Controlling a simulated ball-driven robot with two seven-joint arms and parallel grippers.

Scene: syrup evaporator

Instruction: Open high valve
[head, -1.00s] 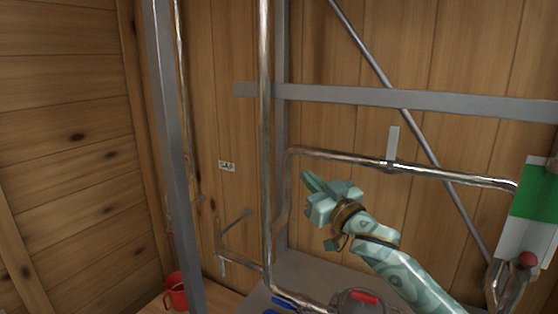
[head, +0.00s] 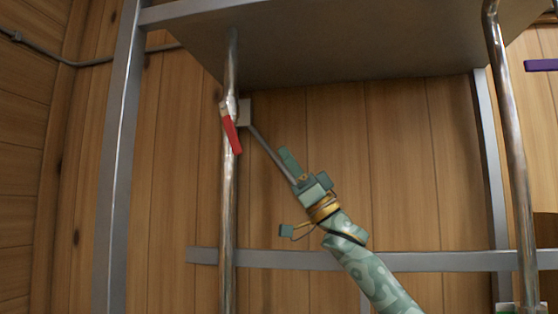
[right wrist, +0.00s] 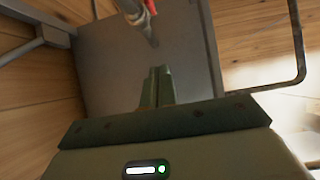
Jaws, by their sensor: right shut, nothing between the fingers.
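The high valve has a red handle (head: 231,130) on a vertical metal pipe at the upper left of the head view. The handle hangs down along the pipe, tilted slightly, with a pale tag (head: 244,112) beside it. My right gripper (head: 288,160) is to the right of the handle and a little below it, apart from it in the picture. Its fingers are together and empty. In the right wrist view the closed fingertips (right wrist: 157,88) point toward the pipe (right wrist: 140,20), and part of the red handle (right wrist: 150,6) shows at the top edge. My left gripper is out of view.
A large grey pan underside (head: 350,50) hangs above. A grey upright post (head: 120,150) stands left of the pipe, and a crossbar (head: 290,260) runs below. Another vertical pipe (head: 512,140) is at the right, near a purple handle (head: 541,65). Wooden wall lies behind.

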